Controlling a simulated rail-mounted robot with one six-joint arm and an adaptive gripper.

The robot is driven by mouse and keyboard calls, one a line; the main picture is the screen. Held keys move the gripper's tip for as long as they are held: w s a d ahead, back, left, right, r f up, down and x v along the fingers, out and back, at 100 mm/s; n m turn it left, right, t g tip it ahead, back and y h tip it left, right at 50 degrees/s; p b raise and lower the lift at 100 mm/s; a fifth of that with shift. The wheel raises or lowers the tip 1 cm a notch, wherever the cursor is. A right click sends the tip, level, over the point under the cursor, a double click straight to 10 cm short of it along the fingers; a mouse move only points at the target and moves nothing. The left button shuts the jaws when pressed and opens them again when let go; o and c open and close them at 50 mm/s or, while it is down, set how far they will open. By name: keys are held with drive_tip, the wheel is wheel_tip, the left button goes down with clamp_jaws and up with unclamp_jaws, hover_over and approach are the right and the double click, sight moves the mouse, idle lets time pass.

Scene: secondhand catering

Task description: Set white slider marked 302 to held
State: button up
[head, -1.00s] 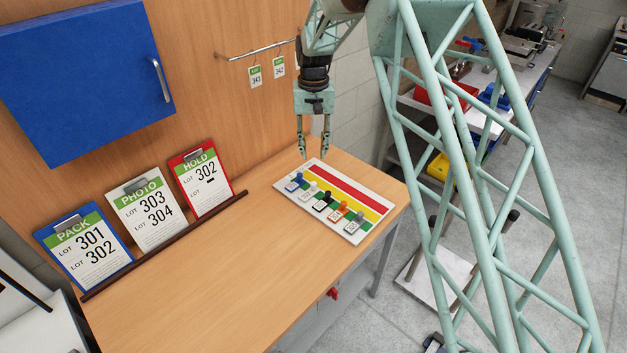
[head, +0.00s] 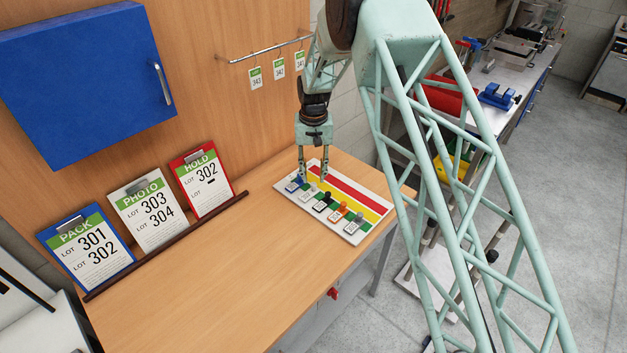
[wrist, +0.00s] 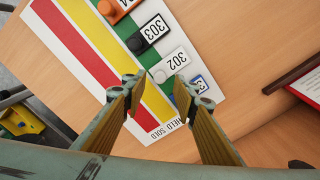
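The slider board (head: 346,232) lies on the wooden bench, with red, yellow and green strips. Its white slider (wrist: 172,64), labelled 302, sits on the green strip in the wrist view, between the blue slider (wrist: 199,84) and the black slider (wrist: 148,34) marked 303. Its round white knob shows at the end toward the yellow strip. My gripper (wrist: 158,84) is open, its two fingertips apart on either side of the white slider's knob area; contact cannot be told. In the head view my gripper (head: 313,178) points down over the board's left end, partly hiding the white slider.
An orange slider (wrist: 118,8) lies beyond the black one. PACK (head: 87,247), PHOTO (head: 150,208) and HOLD (head: 203,180) clipboards stand on a dark ledge at left. HOLD lists 302. A tag rail (head: 262,50) runs along the wall. The bench front is clear.

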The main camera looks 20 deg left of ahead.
sight(314, 183)
drive_tip(key=shift+f, duration=1.5)
clamp_jaws()
